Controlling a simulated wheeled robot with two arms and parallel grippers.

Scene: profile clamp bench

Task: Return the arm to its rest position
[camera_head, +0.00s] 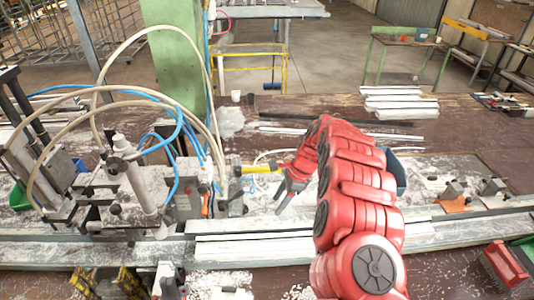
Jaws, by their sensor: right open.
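My red right arm (362,180) rises from the bottom right of the head view and bends to the left over the bench. Its gripper (286,193) is open, with its dark fingers pointing down and left above the bench, just right of the clamp machine. I see nothing between the fingers. The fingertips are small, so I cannot tell how high they are above the bench. My left gripper does not show.
The clamp machine (137,190) with hoses fills the left. White profiles (265,248) lie along the front rail, and more (400,102) are stacked at the back. A blue bin (396,172) is partly behind my arm. A green post (175,60) stands behind.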

